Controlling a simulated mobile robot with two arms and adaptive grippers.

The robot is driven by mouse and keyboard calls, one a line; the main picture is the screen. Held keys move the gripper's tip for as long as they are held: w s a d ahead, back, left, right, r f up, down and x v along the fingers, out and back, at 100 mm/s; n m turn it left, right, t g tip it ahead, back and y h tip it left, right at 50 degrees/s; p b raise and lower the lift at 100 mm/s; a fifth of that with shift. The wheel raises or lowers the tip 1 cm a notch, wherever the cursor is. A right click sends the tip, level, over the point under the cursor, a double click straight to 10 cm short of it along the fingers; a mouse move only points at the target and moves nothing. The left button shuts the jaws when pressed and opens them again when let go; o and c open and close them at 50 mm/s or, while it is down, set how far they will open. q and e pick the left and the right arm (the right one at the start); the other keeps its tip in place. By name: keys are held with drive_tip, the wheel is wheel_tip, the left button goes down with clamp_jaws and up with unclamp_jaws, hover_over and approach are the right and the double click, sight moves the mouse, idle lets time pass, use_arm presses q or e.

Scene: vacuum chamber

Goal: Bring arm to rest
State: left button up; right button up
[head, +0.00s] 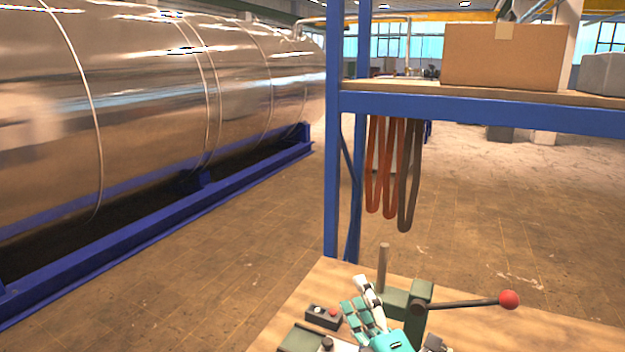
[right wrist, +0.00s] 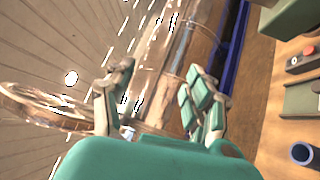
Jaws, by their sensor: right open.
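My right gripper (head: 357,296) shows at the bottom centre of the head view, with teal and white fingers, above the wooden workbench (head: 480,325). In the right wrist view its fingers (right wrist: 160,80) are spread apart, with nothing between them. A green device with a lever and a red knob (head: 509,299) stands just to the right of the gripper in the head view. The gripper overlaps part of the bench fittings, and I cannot tell whether it touches them. My left gripper is in neither view.
A small box with a red button (head: 325,317) sits on the bench left of the gripper. A blue shelf frame (head: 480,111) carries a cardboard box (head: 503,56); red and grey hoses (head: 390,170) hang below it. A large shiny tank (head: 150,100) lies left, with open floor between.

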drive_tip(key=s+d+f+m+g+h, duration=0.4)
drive_tip(key=d+f+m+h, duration=0.25)
drive_tip(key=f+m, duration=0.35)
drive_tip(key=s+d+f+m+g, duration=0.3)
drive_tip(key=s+f+m+g, duration=0.25)
drive_tip(key=s+f, duration=0.55)
drive_tip(key=s+d+f+m+g, duration=0.35)
drive_tip(key=s+f+g, duration=0.35)
drive_tip(key=s, duration=0.7)
wheel_tip(320, 180, down, 39)
drive_tip(key=s+b, duration=0.3)
drive_tip(key=b, duration=0.8)
drive_tip(key=s+d+f+g+b, duration=0.1)
drive_tip(key=s+f+b, duration=0.2)
drive_tip(key=s+f, duration=0.4)
drive_tip(key=s+d+f+g+h+b, duration=0.1)
drive_tip(key=s+f+b, duration=0.2)
drive_tip(key=s+f, duration=0.5)
wheel_tip(320, 180, down, 6)
drive_tip(key=shift+s+d+r+b, duration=0.1)
drive_tip(key=shift+s+d+b, duration=0.05)
drive_tip(key=shift+s+b, duration=0.2)
